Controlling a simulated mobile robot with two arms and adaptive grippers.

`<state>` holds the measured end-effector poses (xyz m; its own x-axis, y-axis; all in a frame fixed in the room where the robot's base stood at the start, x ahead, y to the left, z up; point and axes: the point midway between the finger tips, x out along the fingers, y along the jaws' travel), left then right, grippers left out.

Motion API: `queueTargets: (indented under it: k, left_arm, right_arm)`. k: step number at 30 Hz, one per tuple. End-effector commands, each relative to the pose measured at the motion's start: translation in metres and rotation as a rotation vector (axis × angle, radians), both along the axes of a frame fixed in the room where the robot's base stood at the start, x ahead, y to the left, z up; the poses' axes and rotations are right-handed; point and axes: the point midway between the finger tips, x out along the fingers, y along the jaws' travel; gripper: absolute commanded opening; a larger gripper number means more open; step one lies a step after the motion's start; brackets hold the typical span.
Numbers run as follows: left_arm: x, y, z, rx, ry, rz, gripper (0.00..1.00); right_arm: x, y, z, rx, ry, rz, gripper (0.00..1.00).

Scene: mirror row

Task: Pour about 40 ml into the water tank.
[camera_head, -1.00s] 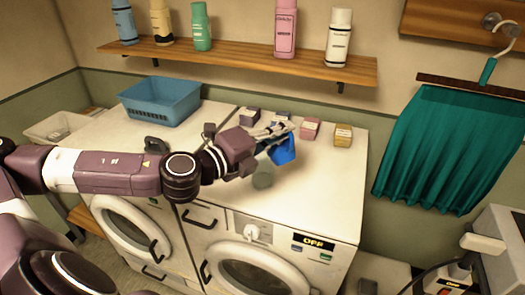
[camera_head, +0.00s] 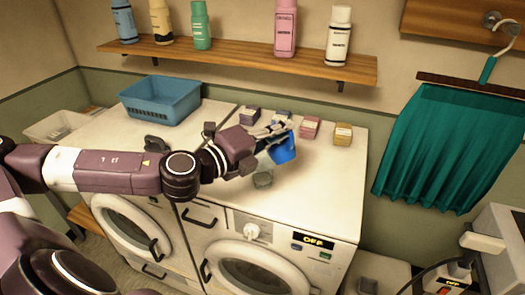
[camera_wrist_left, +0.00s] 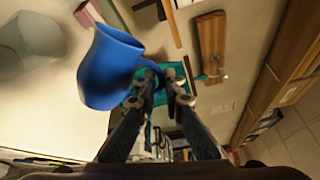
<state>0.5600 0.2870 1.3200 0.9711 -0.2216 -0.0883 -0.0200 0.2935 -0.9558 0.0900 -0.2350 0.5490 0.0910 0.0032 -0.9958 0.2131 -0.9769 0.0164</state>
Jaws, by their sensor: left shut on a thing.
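A blue jug (camera_head: 284,149) is held by its handle in my left gripper (camera_head: 272,132), above the white machine top. In the left wrist view the jug (camera_wrist_left: 108,68) hangs at the fingertips (camera_wrist_left: 162,78), which are shut on its handle. The jug is tilted in both views; its contents cannot be seen. A small see-through container (camera_head: 263,178) stands on the machine top, just below and left of the jug. It shows as a pale grey shape in the left wrist view (camera_wrist_left: 30,42). I cannot tell if it is the water tank. My right gripper is out of view.
Several small boxes, among them a pink (camera_head: 310,128) and a yellow one (camera_head: 343,134), line the back. A blue basket (camera_head: 160,101) and a dark grey object (camera_head: 156,144) are at left. A bottle shelf (camera_head: 240,55) hangs above. The front right top is clear.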

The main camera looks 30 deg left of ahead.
Motion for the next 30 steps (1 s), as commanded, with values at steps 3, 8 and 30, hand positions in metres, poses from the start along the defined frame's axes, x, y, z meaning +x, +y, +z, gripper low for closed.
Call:
queueTargets:
  k: [3,8,30]
  left_arm:
    - [0.0002,0.0001,0.0014,0.001,-0.003,0.000,0.00]
    - [0.0002,0.0000,0.0013,0.001,-0.003,0.000,0.00]
    - [-0.0019,-0.0057,0.0028,0.070,-0.030,0.002,0.00]
  right_arm:
    - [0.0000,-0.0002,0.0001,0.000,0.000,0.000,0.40]
    - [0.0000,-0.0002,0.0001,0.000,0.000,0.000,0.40]
    - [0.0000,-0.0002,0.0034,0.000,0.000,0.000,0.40]
